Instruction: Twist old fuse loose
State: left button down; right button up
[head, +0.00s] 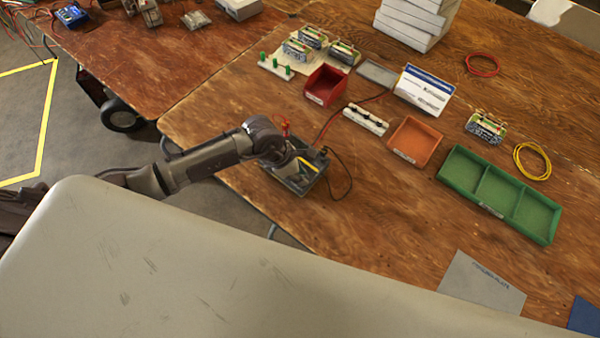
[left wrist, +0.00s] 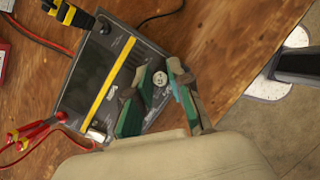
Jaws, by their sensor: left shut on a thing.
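The dark grey charger box (left wrist: 88,75) with a yellow stripe lies on the wooden table near its edge. In the head view the charger (head: 297,184) is partly covered by my left arm. My left gripper (left wrist: 167,72), with green finger pads, is at the right end of the box and shut on a small round pale cap, which seems to be the old fuse (left wrist: 160,79). The fingers hide most of the fuse and its seat. My right gripper is not in view.
Red-yellow clips (left wrist: 35,132) and a black-yellow plug (left wrist: 70,14) lie by the charger with loose cables. Beyond stand a red bin (head: 326,86), an orange bin (head: 412,140), a green compartment tray (head: 500,193) and a white-blue box (head: 423,91).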

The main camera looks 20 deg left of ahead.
pick_arm(q)
jog(key=shift+s+r+n+p, duration=0.1)
jog(key=shift+n+p, duration=0.35)
jog(key=shift+n, duration=0.05)
jog(key=shift+n+t, duration=0.4)
jog(key=shift+n, duration=0.1)
jog(key=c, duration=1)
grip_release()
jog(key=shift+r+p, duration=2.4)
jog(key=shift+r, duration=0.55)
